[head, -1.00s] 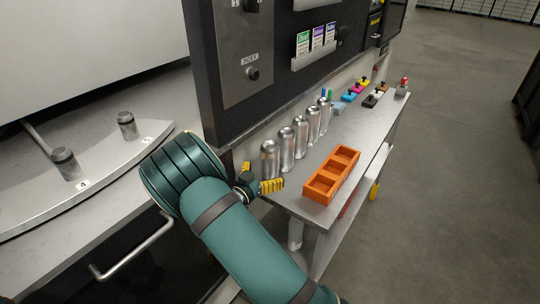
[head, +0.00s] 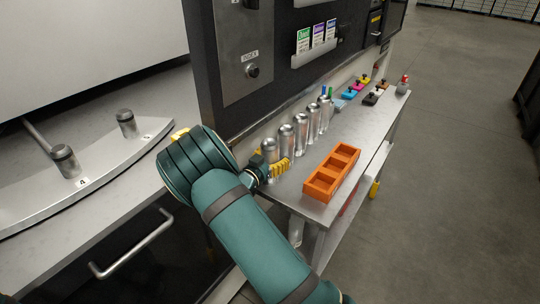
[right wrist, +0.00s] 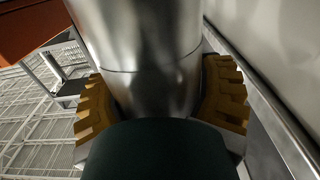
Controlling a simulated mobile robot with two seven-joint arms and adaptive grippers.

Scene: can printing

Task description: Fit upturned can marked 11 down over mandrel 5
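Several silver upturned cans stand in a row on the bench; no numbers can be read on them, so I cannot tell which is marked 11. My right gripper (head: 273,166) is at the nearest can (head: 269,147), partly hiding its lower part. In the right wrist view, its yellow fingers (right wrist: 160,100) are spread on either side of a silver can (right wrist: 140,45); firm contact cannot be told. On the curved plate at left stand a mandrel with label 4 (head: 66,161) and another mandrel (head: 126,123) whose label is too small to read. My left gripper is not in view.
An orange tray with compartments (head: 318,188) lies in front of the cans on the bench (head: 300,204). A dark panel (head: 285,75) rises behind the cans. A handle (head: 133,247) sticks out below the curved plate.

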